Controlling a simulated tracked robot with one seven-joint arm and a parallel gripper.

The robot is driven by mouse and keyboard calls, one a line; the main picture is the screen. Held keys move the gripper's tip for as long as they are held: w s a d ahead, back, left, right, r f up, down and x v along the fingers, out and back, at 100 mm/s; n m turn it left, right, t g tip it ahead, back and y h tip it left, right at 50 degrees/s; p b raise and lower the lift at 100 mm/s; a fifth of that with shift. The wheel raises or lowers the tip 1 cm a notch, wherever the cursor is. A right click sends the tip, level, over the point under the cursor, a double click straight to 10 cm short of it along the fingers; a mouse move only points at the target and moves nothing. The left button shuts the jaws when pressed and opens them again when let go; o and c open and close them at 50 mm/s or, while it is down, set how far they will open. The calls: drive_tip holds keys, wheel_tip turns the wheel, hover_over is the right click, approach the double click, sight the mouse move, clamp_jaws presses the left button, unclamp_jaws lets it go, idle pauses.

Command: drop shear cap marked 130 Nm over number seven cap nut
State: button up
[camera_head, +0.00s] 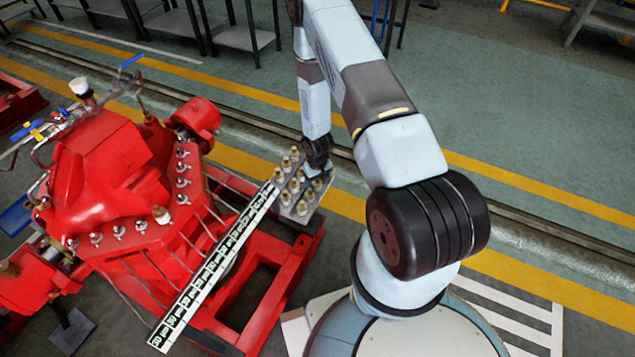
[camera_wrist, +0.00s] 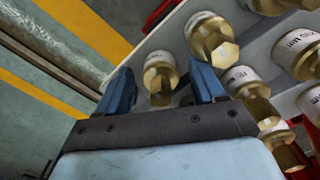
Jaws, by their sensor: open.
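Several shear caps, white collars with brass hex tops, stand on a grey plate (camera_head: 302,215). In the wrist view one cap (camera_wrist: 160,82) sits between my two blue fingers, with no clear grip on it. My gripper (camera_wrist: 163,84) is open around it. In the head view my gripper (camera_head: 313,168) is low over the plate's far right part. A cap at the right (camera_wrist: 302,52) shows "Nm", but its number is not clearly legible; the other marks are too small or turned away. Cap nuts (camera_head: 183,168) stand along the red pump flange; I cannot tell which is number seven.
A black-and-white numbered strip (camera_head: 215,268) lies between the pump and the cap plate. One brass-topped cap (camera_head: 160,214) stands on the flange corner. Thin rods and a red frame (camera_head: 262,290) lie below. Neighbouring caps crowd my right finger.

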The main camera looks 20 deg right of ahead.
wheel_tip(320, 180, up, 14)
drive_tip(key=shift+f, duration=0.15)
idle(0.8)
wheel_tip(320, 180, up, 7)
idle(0.9)
